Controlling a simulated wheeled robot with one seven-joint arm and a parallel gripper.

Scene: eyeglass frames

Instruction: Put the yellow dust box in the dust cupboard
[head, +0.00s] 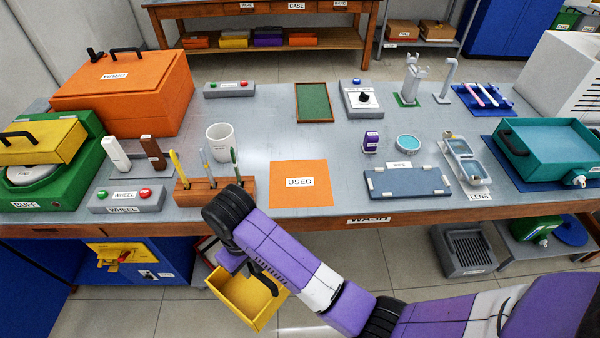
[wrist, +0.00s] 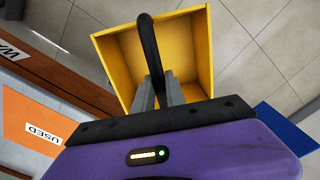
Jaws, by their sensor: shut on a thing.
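The yellow dust box (head: 241,303) is an open-topped box with a black handle; its inside looks empty. My gripper (wrist: 158,92) is shut on the black handle (wrist: 149,45). In the wrist view the box (wrist: 203,50) lies beyond the fingers. In the head view it hangs in front of the table, below the tabletop and above the floor, with my arm covering part of it. A blue cupboard (head: 178,292) stands under the table's left end, with a yellow part (head: 105,255) at its front. Its label is too small to read, so I cannot confirm it is the dust cupboard.
The table's front edge (head: 345,221) is close behind my arm. An orange USED mat (head: 287,195), a wooden brush holder (head: 200,192) and a green BUFF machine (head: 75,190) are on the tabletop. A grey slotted bin (head: 462,252) stands under the right side. Floor in front is clear.

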